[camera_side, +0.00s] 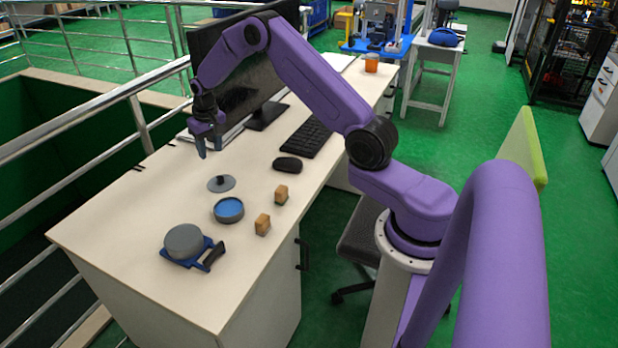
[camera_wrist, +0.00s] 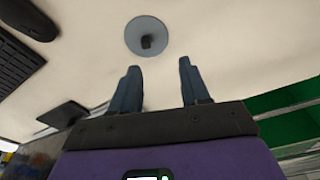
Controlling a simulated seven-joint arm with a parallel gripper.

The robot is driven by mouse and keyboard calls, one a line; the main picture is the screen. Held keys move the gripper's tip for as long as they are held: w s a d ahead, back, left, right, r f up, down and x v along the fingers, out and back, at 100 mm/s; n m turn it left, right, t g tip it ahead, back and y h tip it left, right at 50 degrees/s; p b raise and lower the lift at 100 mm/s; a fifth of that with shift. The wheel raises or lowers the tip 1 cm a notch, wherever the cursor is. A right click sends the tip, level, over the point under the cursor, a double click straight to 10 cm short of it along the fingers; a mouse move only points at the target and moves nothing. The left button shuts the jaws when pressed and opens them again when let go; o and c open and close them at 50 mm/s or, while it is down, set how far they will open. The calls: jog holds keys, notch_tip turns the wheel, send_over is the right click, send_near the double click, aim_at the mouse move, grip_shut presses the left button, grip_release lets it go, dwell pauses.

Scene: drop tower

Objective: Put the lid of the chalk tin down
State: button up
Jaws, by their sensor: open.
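The grey round lid (camera_side: 221,183) with a dark knob lies flat on the table; it also shows in the wrist view (camera_wrist: 146,36). A round tin (camera_side: 229,210), blue inside and without a lid on it, stands just in front of the lid, apart from it. My gripper (camera_side: 208,152) is open and empty above the table, behind the lid in the side view. In the wrist view its two fingers (camera_wrist: 158,72) are apart, and the lid lies beyond their tips, not between them.
A grey round object (camera_side: 184,241) sits on a blue holder with a dark handle at the front left. Two small wooden blocks (camera_side: 262,224) stand right of the tin. A mouse (camera_side: 287,164), keyboard (camera_side: 307,138) and monitor (camera_side: 240,80) are behind. The left front tabletop is clear.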

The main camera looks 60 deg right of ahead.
jog(key=s+a+r+n, duration=0.4)
jog(key=s+a+r, duration=0.2)
jog(key=s+a, duration=0.3)
jog(key=s+a+r+n, duration=0.4)
jog(key=s+a+r, duration=0.3)
jog(key=a, duration=0.5)
jog(key=s+d+r+n+g, duration=0.1)
jog(key=s+n, duration=0.7)
jog(key=s, duration=2)
jog(key=shift+s+d+r+y, duration=0.15)
jog(key=shift+s+d+y, duration=0.05)
jog(key=shift+d+y, duration=0.2)
